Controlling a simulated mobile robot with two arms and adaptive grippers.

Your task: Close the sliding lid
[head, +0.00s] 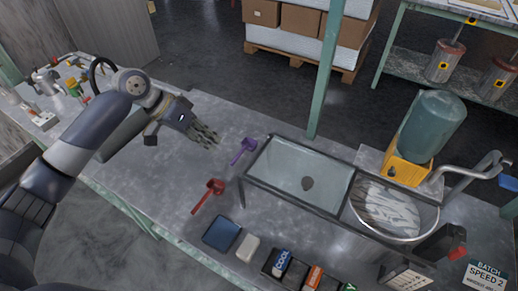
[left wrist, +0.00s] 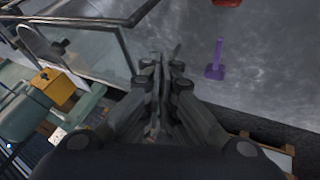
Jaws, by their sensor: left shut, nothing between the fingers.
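The sliding lid looks like the clear pane (head: 285,172) with a dark round knob (head: 307,183), lying in the left part of a dark rectangular frame (head: 292,203). The right part of the frame lies around a round metal tub (head: 398,237) holding pale tubes, uncovered by the pane. In the left wrist view the frame and pane (left wrist: 95,58) show at the upper left. My left gripper (head: 210,140) is shut and empty above the table, left of the frame and apart from it. Its shut fingers also show in the left wrist view (left wrist: 163,65). My right gripper is not in view.
Several small blocks line the front edge, including a blue one (head: 222,233). A teal bottle on a yellow base (head: 408,170) stands behind the tub.

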